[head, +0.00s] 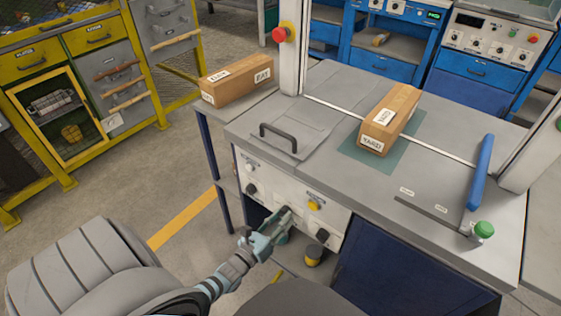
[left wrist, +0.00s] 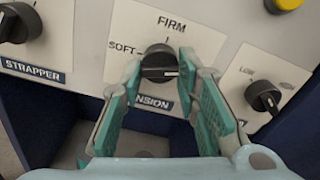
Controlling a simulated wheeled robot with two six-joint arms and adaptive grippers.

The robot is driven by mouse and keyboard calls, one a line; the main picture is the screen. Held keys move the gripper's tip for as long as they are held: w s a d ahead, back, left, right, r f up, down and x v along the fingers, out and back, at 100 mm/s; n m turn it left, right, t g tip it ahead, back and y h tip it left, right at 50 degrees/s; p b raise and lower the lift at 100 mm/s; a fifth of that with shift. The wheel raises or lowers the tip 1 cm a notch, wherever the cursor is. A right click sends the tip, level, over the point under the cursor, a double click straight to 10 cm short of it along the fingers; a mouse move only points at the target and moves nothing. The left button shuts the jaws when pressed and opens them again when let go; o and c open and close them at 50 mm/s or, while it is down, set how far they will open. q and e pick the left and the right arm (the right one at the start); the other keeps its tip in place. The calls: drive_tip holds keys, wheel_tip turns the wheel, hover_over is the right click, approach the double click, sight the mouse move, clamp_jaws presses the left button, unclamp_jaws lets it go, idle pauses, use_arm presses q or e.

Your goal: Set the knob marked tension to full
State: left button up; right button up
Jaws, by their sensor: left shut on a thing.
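The tension knob (left wrist: 160,62) is a round black knob on a pale plate in the left wrist view. The plate reads SOFT at its left and FIRM above it; any mark at its right is hidden by a finger. The white line on the knob points right. Its blue label (left wrist: 152,103) is partly covered and shows only "NSION". My left gripper (left wrist: 161,72) has its green-padded fingers either side of the knob and is shut on it. In the head view my left gripper (head: 284,216) is at the machine's front panel and hides the knob. My right gripper is not in view.
A STRAPPER knob (left wrist: 17,22) is left of the plate and another black knob (left wrist: 263,97) is right of it. An open recess is below the panel.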

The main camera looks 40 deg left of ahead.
use_arm(q)
drive_tip(key=shift+a+m, duration=0.1)
drive_tip(key=shift+m, duration=1.7)
drive_tip(key=o, duration=1.2)
drive_tip(key=shift+c, duration=0.2)
drive_tip(key=s, duration=0.7)
drive_tip(key=shift+s, duration=0.25)
